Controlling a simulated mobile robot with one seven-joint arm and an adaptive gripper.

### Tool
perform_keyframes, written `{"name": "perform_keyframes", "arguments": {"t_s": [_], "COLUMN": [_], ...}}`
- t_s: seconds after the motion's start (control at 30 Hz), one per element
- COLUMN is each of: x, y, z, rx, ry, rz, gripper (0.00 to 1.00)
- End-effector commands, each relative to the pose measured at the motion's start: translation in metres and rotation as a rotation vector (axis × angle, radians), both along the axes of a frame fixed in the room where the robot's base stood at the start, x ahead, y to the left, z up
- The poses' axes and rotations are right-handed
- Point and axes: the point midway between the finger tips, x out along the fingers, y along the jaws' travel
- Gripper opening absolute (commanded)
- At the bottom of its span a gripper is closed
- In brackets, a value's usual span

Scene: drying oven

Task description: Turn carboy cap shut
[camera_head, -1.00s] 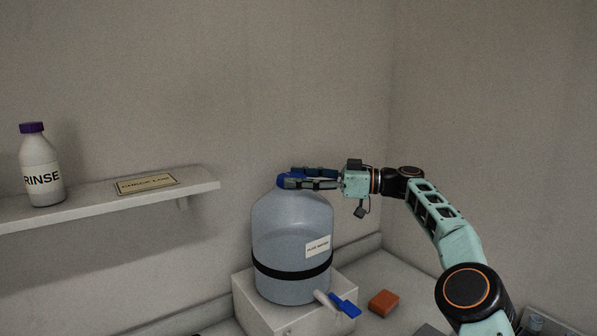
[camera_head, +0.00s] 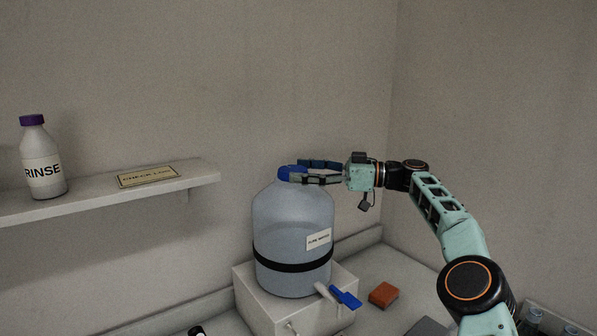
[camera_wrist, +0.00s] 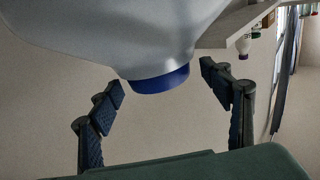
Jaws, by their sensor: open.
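The carboy (camera_head: 290,235) is a large translucent blue-grey bottle with a black band and a white label. It stands upright on a white block, with a blue cap (camera_head: 291,173) on its neck. My gripper (camera_head: 310,172) is level with the cap and reaches it from the right. In the wrist view the open fingers (camera_wrist: 165,85) lie to either side of the blue cap (camera_wrist: 160,79), with gaps between them and it. The cap's far side is hidden, and I cannot tell how far it is turned.
The white block (camera_head: 262,302) holds the carboy, whose blue-handled spigot (camera_head: 345,299) sticks out at lower right. A red-brown block (camera_head: 383,295) lies on the counter. The shelf (camera_head: 200,178) at left bears a RINSE bottle (camera_head: 41,160) and a sign (camera_head: 148,177).

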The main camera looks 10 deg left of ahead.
Motion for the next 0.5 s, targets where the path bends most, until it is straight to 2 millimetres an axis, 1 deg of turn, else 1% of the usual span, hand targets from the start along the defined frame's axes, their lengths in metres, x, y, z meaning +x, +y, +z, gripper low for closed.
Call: {"name": "perform_keyframes", "arguments": {"t_s": [0.1,0.3,0.4,0.5], "x": [0.003,0.005,0.005,0.005], "y": [-0.021,-0.052,-0.061,-0.064], "z": [0.0,0.0,0.0,-0.001], "rx": [0.0,0.001,0.0,0.0], "ry": [0.0,0.0,0.001,0.001], "rz": [-0.004,-0.003,-0.001,-0.001], "gripper": [0.72,0.72,0.72,0.72]}}
